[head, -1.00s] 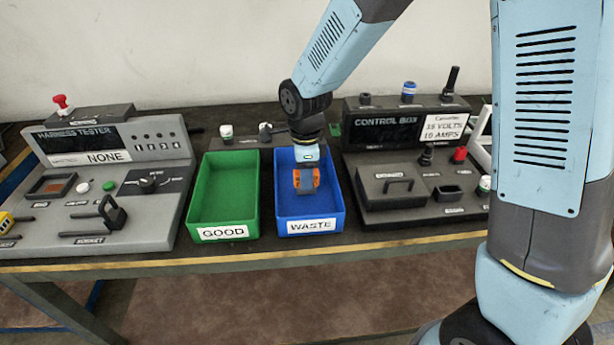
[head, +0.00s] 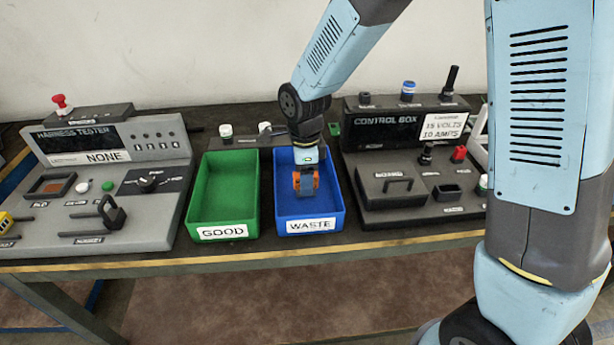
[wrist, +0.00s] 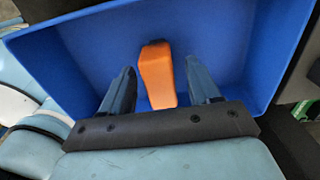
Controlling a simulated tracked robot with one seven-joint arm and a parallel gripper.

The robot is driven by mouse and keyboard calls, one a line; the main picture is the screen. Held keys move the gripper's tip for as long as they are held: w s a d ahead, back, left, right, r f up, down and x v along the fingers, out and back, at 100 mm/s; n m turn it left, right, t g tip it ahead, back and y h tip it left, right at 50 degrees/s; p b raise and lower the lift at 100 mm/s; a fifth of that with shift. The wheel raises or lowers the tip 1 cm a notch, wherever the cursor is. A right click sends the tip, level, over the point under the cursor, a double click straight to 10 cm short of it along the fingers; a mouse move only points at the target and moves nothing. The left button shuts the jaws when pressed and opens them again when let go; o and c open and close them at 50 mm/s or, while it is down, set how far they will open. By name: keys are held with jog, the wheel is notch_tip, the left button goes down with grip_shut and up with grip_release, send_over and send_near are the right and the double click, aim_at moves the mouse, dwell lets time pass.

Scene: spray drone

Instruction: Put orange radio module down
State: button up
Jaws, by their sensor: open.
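The orange radio module (wrist: 156,72) is inside the blue bin labelled WASTE (head: 309,227), between the two fingers of my gripper (wrist: 160,85). In the wrist view there is a gap on both sides of the module, and the fingers stand apart from it. In the head view my gripper (head: 306,184) points down into the blue bin, with only a little orange of the module showing beside the fingers. The bin wall also shows in the wrist view (wrist: 75,45). I cannot tell whether the module rests on the bin floor.
A green bin labelled GOOD (head: 222,232) stands empty to the left. The harness tester (head: 95,185) is at the far left. The control box (head: 405,185) stands close on the right. White-capped knobs (head: 226,131) rise behind the bins. The table's front edge (head: 260,261) is clear.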

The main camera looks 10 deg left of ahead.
notch_tip(320, 180, up, 12)
dwell(0.5)
jog(key=shift+r, duration=0.1)
jog(key=s+d+r+n+t, duration=0.1)
jog(key=d+r+n, duration=0.3)
jog(key=d, duration=0.5)
jog(key=s+d+r+n+t, duration=0.25)
jog(key=d+r, duration=0.35)
jog(key=d, duration=0.3)
jog(key=s+d+r+n+t, duration=0.2)
jog(key=s+d+n, duration=0.6)
jog(key=d, duration=0.5)
jog(key=shift+s+d+r+n, duration=0.35)
jog(key=shift+s+r, duration=0.4)
jog(key=shift+s, duration=0.35)
